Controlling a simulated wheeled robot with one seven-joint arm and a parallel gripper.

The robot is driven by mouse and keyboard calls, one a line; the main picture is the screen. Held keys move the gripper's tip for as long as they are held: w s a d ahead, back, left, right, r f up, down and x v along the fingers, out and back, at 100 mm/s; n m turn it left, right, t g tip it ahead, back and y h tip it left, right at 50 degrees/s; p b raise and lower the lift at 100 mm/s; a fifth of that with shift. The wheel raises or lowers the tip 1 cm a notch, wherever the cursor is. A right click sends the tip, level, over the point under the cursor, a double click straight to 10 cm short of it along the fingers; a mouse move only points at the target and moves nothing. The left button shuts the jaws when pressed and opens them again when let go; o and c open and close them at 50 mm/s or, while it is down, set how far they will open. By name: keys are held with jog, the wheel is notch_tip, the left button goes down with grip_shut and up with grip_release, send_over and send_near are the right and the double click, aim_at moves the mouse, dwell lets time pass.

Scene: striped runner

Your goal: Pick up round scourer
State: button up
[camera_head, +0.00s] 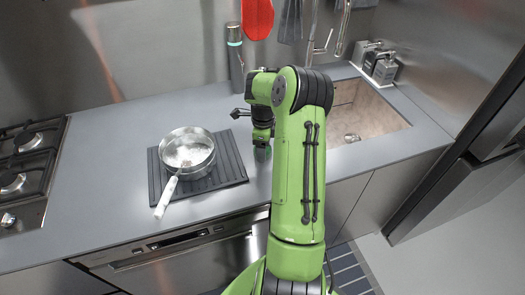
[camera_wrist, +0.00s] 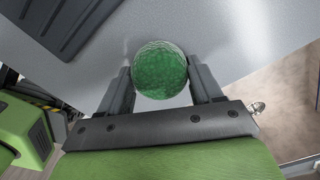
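The round scourer is a green, rough-textured ball. In the wrist view the scourer (camera_wrist: 160,70) sits between the two dark fingertips of my gripper (camera_wrist: 160,78), with hardly any gap showing on either side. Whether the fingers press on it or stand just clear of it cannot be told. In the head view the scourer (camera_head: 262,154) shows small and green at the grey counter, directly below my gripper (camera_head: 262,143). My arm hides part of that area, and whether the scourer touches the counter is unclear.
A pot (camera_head: 188,153) with its handle toward the front stands on a dark ridged mat (camera_head: 233,165), left of my gripper. A sink (camera_head: 375,120) lies to the right. A dark bottle (camera_head: 235,60) stands behind. The counter (camera_head: 100,150) left of the mat is clear.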

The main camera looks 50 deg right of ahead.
jog(key=c, duration=0.3)
jog(key=shift+r, duration=0.15)
notch_tip(320, 180, up, 10)
jog(key=shift+f+p, duration=0.1)
jog(key=shift+p, duration=0.55)
